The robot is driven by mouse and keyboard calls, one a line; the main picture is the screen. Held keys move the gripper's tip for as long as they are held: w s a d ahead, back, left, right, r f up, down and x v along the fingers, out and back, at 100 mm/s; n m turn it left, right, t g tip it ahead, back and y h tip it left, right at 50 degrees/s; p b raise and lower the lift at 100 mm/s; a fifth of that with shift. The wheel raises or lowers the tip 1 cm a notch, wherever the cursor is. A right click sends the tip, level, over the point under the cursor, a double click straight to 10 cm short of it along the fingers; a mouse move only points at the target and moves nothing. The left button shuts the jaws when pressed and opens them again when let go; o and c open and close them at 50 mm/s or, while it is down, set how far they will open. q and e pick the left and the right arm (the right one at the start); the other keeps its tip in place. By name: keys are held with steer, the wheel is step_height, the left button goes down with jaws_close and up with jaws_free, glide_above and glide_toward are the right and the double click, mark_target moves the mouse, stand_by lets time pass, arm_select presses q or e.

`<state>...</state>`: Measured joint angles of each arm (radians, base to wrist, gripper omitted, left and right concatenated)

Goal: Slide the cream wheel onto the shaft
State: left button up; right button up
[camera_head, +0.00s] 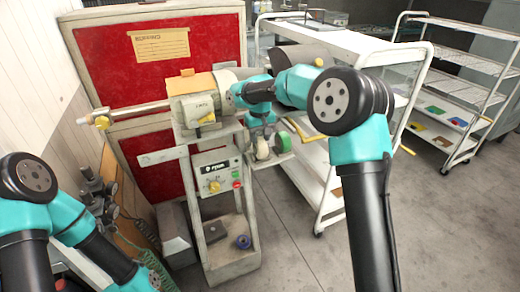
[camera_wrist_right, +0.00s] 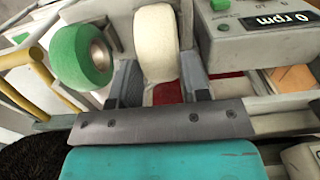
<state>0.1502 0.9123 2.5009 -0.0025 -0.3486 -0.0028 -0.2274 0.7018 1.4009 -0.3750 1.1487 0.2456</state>
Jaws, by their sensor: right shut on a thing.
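The cream wheel (camera_wrist_right: 157,42) stands on edge between the two fingers of my right gripper (camera_wrist_right: 160,82), which is shut on it. In the head view the cream wheel (camera_head: 262,150) hangs below my right wrist, in front of the machine, with the gripper (camera_head: 262,136) just above it. A shaft (camera_head: 140,107) sticks out to the left of the machine's housing (camera_head: 200,108) and ends near a yellow tip. The wheel is apart from this shaft. My right arm hides the machine's right end. My left arm shows at lower left, but its gripper is out of view.
A green wheel (camera_wrist_right: 82,54) is close beside the cream one, left of it in the wrist view. The machine's control panel (camera_head: 215,180) is below the housing; its display reads 0 rpm. A white cart (camera_head: 345,45) stands to the right. A red panel (camera_head: 105,65) is behind.

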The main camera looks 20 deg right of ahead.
steer(key=shift+r, duration=3.05)
